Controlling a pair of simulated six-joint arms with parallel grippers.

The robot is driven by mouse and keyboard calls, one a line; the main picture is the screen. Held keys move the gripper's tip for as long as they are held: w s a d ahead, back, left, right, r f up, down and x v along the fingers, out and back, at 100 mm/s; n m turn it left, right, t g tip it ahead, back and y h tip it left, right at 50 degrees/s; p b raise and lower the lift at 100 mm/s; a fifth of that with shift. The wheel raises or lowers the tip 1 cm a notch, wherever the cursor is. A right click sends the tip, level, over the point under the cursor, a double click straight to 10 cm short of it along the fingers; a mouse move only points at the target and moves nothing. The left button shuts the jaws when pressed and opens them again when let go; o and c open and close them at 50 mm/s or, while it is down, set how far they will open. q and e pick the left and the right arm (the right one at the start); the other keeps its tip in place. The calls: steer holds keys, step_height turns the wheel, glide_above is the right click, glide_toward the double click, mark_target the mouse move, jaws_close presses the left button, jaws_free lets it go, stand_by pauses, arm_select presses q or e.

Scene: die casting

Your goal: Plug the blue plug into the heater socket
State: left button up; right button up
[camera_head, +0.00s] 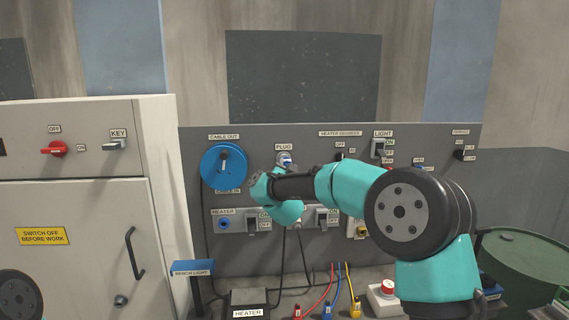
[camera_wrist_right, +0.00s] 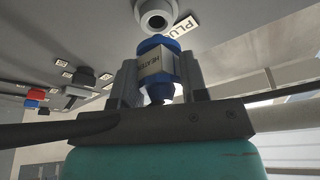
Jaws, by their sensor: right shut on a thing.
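The blue plug (camera_wrist_right: 152,45), with a white HEATER label, is between the fingers of my right gripper (camera_wrist_right: 158,72) in the right wrist view. My right gripper is shut on it. The plug's nose points at the round white holder (camera_wrist_right: 155,14) beside the PLUG label; I cannot tell whether they touch. In the head view a bit of the blue plug (camera_head: 286,162) shows under the PLUG label, above my right wrist, which hides most of the gripper. The heater socket (camera_head: 223,224) is a blue round socket under the HEATER label, lower left of the gripper. My left gripper is not in view.
A blue cable reel (camera_head: 222,167) stands out from the panel just left of my right wrist. Cables hang below. A blue bench-light stand (camera_head: 193,267) and a HEATER box (camera_head: 249,300) are in front.

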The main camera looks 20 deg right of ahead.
stand_by(0.3)
steer(key=a+f+n+y, duration=0.2)
steer(key=a+f+n, duration=0.3)
steer(key=a+f, duration=0.1)
steer(key=n+g+y, duration=0.2)
steer(key=n+y, duration=0.5)
steer(key=n, duration=1.8)
glide_toward(221, 224)
steer(key=s+a, duration=0.2)
steer(key=s, duration=0.1)
steer(key=shift+w, duration=0.2)
steer(key=shift+w+m, duration=0.1)
steer(key=shift+m, duration=0.2)
steer(key=shift+w+d, duration=0.2)
steer(key=shift+w, duration=1.15)
steer(key=shift+w+d, duration=0.25)
steer(key=shift+w, duration=1.15)
steer(key=shift+w+d, duration=0.2)
steer(key=shift+w, duration=1.25)
